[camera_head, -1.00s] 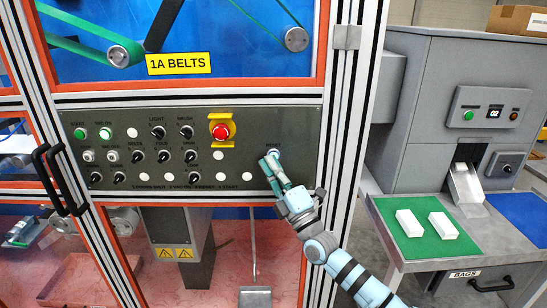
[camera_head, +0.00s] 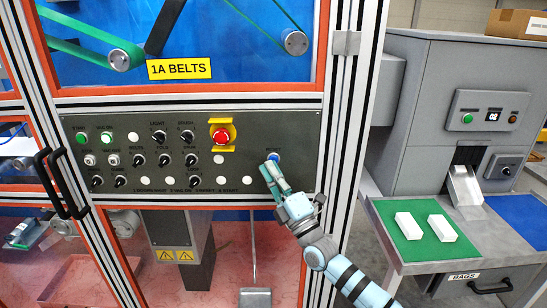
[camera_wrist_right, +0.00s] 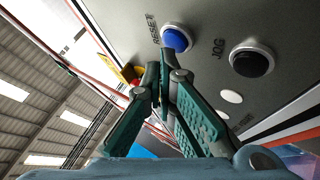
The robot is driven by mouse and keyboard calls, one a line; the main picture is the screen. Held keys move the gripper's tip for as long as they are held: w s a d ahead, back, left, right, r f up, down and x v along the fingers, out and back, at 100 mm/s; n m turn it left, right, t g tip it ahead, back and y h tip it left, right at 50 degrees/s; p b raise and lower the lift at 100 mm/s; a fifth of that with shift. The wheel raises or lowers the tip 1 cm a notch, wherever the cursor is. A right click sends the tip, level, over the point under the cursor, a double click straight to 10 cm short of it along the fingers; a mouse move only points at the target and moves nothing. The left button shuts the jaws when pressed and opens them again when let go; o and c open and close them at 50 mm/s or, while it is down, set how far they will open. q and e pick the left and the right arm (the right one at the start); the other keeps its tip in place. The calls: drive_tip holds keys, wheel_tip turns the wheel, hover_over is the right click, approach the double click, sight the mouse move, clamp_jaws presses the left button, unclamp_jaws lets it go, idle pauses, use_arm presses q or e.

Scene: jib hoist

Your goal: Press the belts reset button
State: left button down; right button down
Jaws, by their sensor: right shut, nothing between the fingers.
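The blue reset button (camera_head: 273,157) is at the right end of the dark control panel (camera_head: 300,140). It shows in the right wrist view as a blue dome (camera_wrist_right: 176,38) beside the word RESET. My right gripper (camera_head: 270,167) is shut and empty, with its fingertips just below the button in the head view. In the right wrist view its closed fingertips (camera_wrist_right: 163,68) are close under the blue dome. A small gap seems to show there, but I cannot tell the depth. My left gripper is not in view.
A black button (camera_wrist_right: 251,60) marked JOG is near the blue one. A red emergency stop (camera_head: 221,134) on yellow, plus several knobs and lamps, fill the panel. A door post (camera_head: 340,110) stands right of it. A grey machine (camera_head: 430,110) with bags stands further right.

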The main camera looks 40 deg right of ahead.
drive_tip(key=shift+s+a, duration=0.2)
drive_tip(key=shift+s, duration=0.1)
drive_tip(key=s+a+p, duration=0.1)
drive_tip(key=s+p, duration=0.1)
drive_tip(key=s+a+p, duration=0.2)
drive_tip(key=p, duration=0.1)
idle(0.4)
idle(0.7)
